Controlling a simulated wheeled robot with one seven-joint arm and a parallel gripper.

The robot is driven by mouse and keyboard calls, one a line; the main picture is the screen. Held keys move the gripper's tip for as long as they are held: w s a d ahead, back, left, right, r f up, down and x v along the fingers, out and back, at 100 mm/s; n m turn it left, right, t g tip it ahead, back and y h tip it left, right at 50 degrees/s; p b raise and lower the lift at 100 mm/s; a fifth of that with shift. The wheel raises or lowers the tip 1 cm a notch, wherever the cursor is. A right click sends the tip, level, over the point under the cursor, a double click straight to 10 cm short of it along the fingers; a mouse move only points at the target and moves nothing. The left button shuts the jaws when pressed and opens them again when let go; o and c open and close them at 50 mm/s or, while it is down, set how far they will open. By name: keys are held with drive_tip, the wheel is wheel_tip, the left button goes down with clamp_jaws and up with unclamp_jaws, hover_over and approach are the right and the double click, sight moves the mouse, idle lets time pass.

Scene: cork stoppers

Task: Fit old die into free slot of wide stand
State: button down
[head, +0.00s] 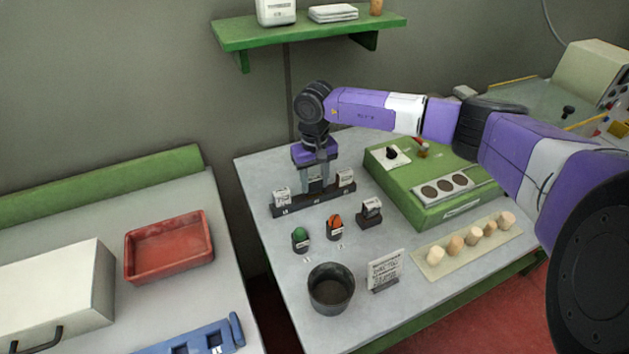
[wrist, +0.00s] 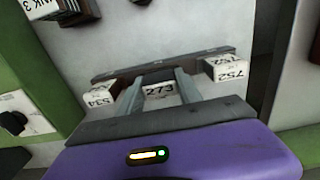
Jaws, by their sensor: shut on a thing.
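My gripper (head: 315,187) is shut on a white die (wrist: 159,91) marked 273, seen between the fingers in the wrist view. The wide stand (head: 290,208) is a long dark bar, and it also shows in the wrist view (wrist: 120,72). My gripper is over its middle. A die marked 534 (wrist: 100,97) and a die marked 752 (wrist: 228,68) sit at the stand's two ends, one on each side of the held die. The fingers hide the middle slot, so I cannot tell whether the held die is seated.
A small dark stand with a white block (head: 371,208) stands front right of the wide stand. Green (head: 300,236) and orange (head: 334,224) items, a dark cup (head: 331,291), a sign (head: 384,271) and a cork tray (head: 435,268) are nearer. A green machine (head: 415,190) stands right.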

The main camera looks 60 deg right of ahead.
drive_tip(key=shift+f+b, duration=0.45)
drive_tip(key=shift+f, duration=0.15)
drive_tip(key=c, duration=0.7)
unclamp_jaws()
wheel_tip(320, 180, up, 8)
drive_tip(key=shift+f+b, duration=0.1)
drive_tip(key=shift+b, duration=0.8)
